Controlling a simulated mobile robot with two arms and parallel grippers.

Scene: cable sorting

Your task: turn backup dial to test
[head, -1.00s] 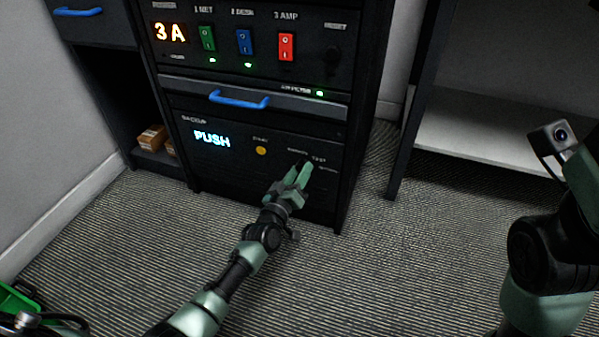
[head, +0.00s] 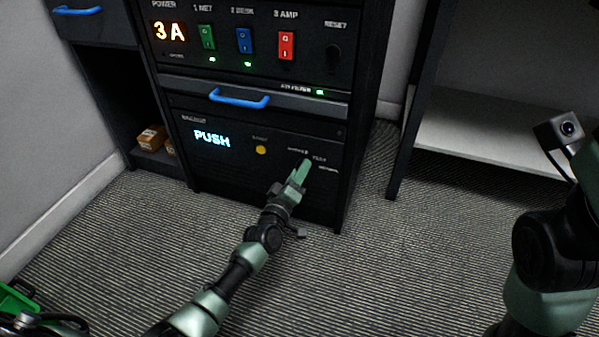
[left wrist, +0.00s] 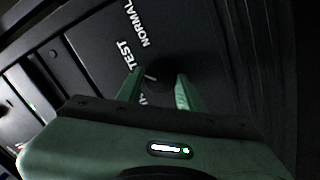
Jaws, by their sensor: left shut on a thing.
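The backup panel (head: 225,165) is the dark lower unit of the cabinet, with a lit "PUSH" display (head: 212,139) and a yellow button (head: 261,150). My left gripper (head: 304,166) is at the panel's right side, shut on the dark backup dial, which it hides in the head view. In the left wrist view the dial (left wrist: 163,77) shows between the two green fingers (left wrist: 159,76). Its short white mark points up-left, roughly toward the word TEST (left wrist: 122,54). NORMAL (left wrist: 137,24) is printed farther along. Another label is partly hidden by a finger. My right gripper's fingers are out of view.
Above is a power panel with a "3 A" display (head: 170,33) and green, blue and red switches (head: 286,45). A blue handle (head: 239,98) juts out between the panels. A shelf unit (head: 480,140) stands right. Carpet in front is clear.

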